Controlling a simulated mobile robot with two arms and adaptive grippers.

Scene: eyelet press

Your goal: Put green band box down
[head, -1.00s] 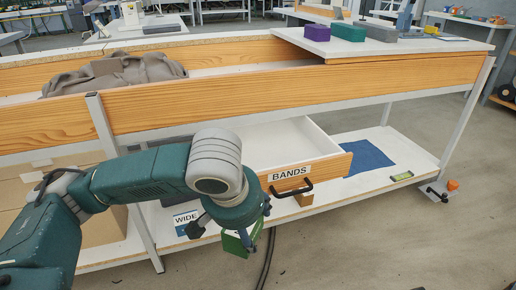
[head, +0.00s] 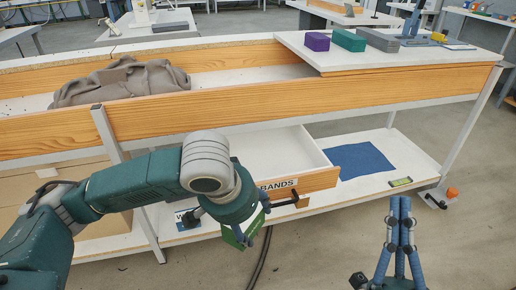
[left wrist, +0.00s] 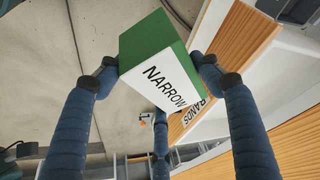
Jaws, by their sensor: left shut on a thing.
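The green band box (left wrist: 155,45) is green on top with a white side marked "NARROW". In the left wrist view it sits between the fingers of my left gripper (left wrist: 154,66), which is shut on it. In the head view my left gripper (head: 232,222) hangs in front of the drawer, and only a green part of the box (head: 234,240) shows below it. The open drawer (head: 282,150) is labelled "BANDS" and its visible inside looks empty. My right gripper (head: 400,203) is at the lower right with its fingertips together and nothing between them.
Purple (head: 317,41), green (head: 348,40) and grey (head: 377,40) blocks stand on the white tabletop (head: 420,60). A grey cloth (head: 120,82) lies in the trough at left. A blue mat (head: 358,160) and a small level (head: 400,182) lie on the lower shelf. Open floor lies in front.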

